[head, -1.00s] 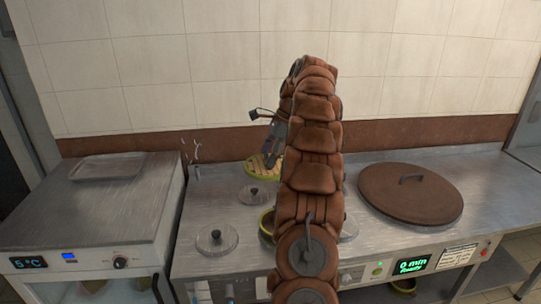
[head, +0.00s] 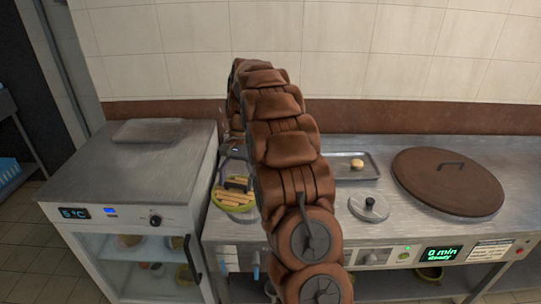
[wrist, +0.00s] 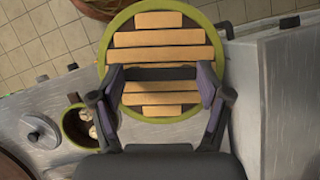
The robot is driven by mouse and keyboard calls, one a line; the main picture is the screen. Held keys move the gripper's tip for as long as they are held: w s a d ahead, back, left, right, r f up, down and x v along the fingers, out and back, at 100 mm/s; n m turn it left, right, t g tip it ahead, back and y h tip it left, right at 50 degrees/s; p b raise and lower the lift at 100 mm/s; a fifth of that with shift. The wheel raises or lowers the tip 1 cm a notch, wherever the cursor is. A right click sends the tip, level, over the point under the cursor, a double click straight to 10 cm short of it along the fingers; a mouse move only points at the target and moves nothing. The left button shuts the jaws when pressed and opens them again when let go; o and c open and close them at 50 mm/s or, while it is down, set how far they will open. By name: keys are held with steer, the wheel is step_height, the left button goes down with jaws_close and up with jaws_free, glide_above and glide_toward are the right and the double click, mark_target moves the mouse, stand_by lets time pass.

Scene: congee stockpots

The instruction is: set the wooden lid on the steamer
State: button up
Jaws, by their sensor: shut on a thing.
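The wooden lid (head: 235,198) is a round disc of pale slats with a green rim. My gripper (wrist: 162,82) is shut on its dark handle; the lid also fills the top middle of the wrist view (wrist: 160,98). In the head view my gripper (head: 238,183) is at the counter's left end, partly hidden by my arm. A green-rimmed round container (wrist: 67,128) with pale pieces inside, which looks like the steamer, is left of and below the lid in the wrist view. It is hidden behind my arm in the head view.
A large brown round cover (head: 450,182) lies on the counter's right. A knobbed lid (head: 369,209) and a tray (head: 345,172) with a bun (head: 357,163) are nearer the middle. A low fridge unit (head: 130,185) with a flat tray (head: 147,131) stands left.

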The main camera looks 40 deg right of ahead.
steer(key=w+a+f+n+g+h, duration=0.1)
steer(key=a+f+n, duration=0.3)
steer(key=a, duration=0.5)
steer(key=w+a+f+n+h, duration=0.2)
steer(key=a+f+n, duration=0.2)
steer(key=a+n, duration=0.3)
steer(key=shift+a+g+h, duration=0.4)
steer(key=shift+a, duration=0.8)
